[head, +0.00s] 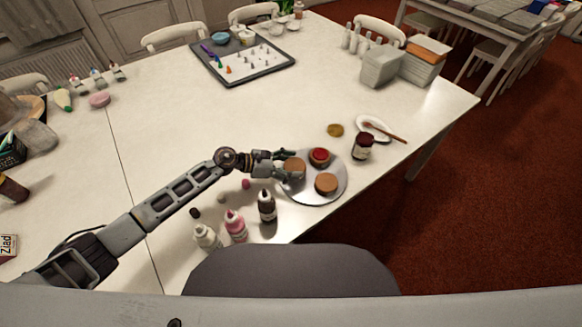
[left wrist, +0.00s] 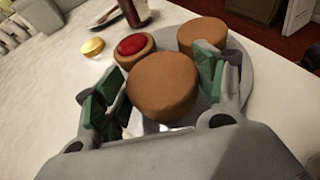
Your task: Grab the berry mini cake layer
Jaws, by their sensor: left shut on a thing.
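Three round mini cake layers are on a silver turntable (head: 309,196). My left gripper (head: 279,164) is shut on the plain brown layer at the left (head: 294,166). In the left wrist view, the green pads of my left gripper (left wrist: 163,88) stand on both sides of this brown layer (left wrist: 163,85). I cannot tell whether it is lifted clear of the turntable. Beyond it is a layer with a red berry-coloured top (head: 319,155), also in the left wrist view (left wrist: 133,46). Another plain brown layer (head: 326,184) is at the right. My right gripper is not in view.
A dark jar (head: 362,147), a gold lid (head: 335,130) and a white dish with a brush (head: 376,129) stand beyond the turntable. A dark bottle (head: 267,206), a pink one (head: 235,226) and a white one (head: 207,237) stand near my arm. The table's middle is clear.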

